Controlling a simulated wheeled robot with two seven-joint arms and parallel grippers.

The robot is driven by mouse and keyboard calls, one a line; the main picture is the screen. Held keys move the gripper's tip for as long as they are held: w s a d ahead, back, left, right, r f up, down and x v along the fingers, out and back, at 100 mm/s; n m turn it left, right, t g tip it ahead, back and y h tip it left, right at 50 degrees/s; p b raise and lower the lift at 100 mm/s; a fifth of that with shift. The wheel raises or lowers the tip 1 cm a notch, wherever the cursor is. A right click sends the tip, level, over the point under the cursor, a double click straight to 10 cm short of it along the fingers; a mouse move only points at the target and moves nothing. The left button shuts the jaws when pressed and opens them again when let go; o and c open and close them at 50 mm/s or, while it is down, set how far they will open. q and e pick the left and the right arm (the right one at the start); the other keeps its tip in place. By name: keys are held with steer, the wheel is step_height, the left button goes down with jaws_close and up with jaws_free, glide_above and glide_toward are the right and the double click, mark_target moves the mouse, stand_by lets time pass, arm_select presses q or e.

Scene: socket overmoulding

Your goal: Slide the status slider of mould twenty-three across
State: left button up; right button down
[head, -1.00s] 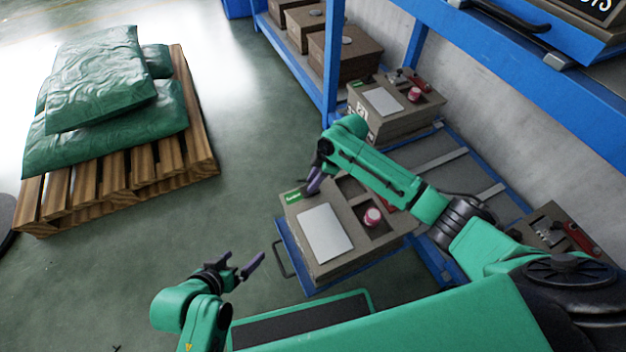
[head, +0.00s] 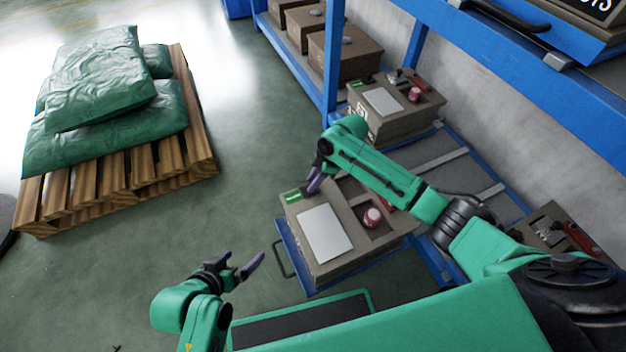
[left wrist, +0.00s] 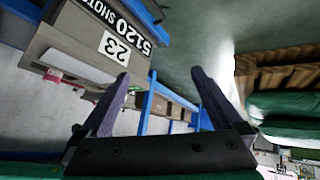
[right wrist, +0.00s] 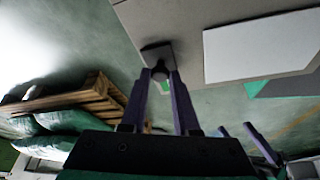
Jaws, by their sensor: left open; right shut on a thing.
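Mould twenty-three (head: 340,268) is a grey-brown block with a white plate and a red knob on top. Its side, with a "23" label, shows in the left wrist view (left wrist: 85,55). The status slider (right wrist: 159,72), a small grey knob on a dark base at the mould's edge, sits between the fingertips of my right gripper (right wrist: 161,76). That gripper is shut on it; in the head view it is at the mould's far corner (head: 312,186), beside a green status field (head: 293,196). My left gripper (head: 245,268) is open and empty, left of the mould.
The mould stands on a blue tray (head: 292,262) with a handle. A similar mould (head: 400,122) stands behind on the blue rack (head: 331,60). A wooden pallet (head: 190,150) with green sacks (head: 95,85) is at left. Open floor lies between pallet and rack.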

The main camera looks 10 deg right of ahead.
steer(key=shift+a+r, duration=0.1)
steer(key=shift+a, duration=0.1)
steer(key=p, duration=0.3)
glide_above(288, 198)
steer(key=d, duration=0.2)
steer(key=shift+s+d, duration=0.15)
steer(key=shift+d, duration=0.05)
arm_select(q)
steer(key=s+a+r+g+y, duration=0.2)
steer(key=s+a+r+g, duration=0.1)
steer(key=a, duration=0.4)
steer(key=shift+s+r+g+y, duration=0.3)
steer(key=shift+s+r+g, duration=0.1)
steer(key=shift+r, duration=0.35)
arm_select(e)
steer(key=shift+a, duration=0.2)
steer(key=c, duration=0.7)
jaws_free()
steer(key=shift+o, duration=0.2)
steer(key=shift+d, duration=0.1)
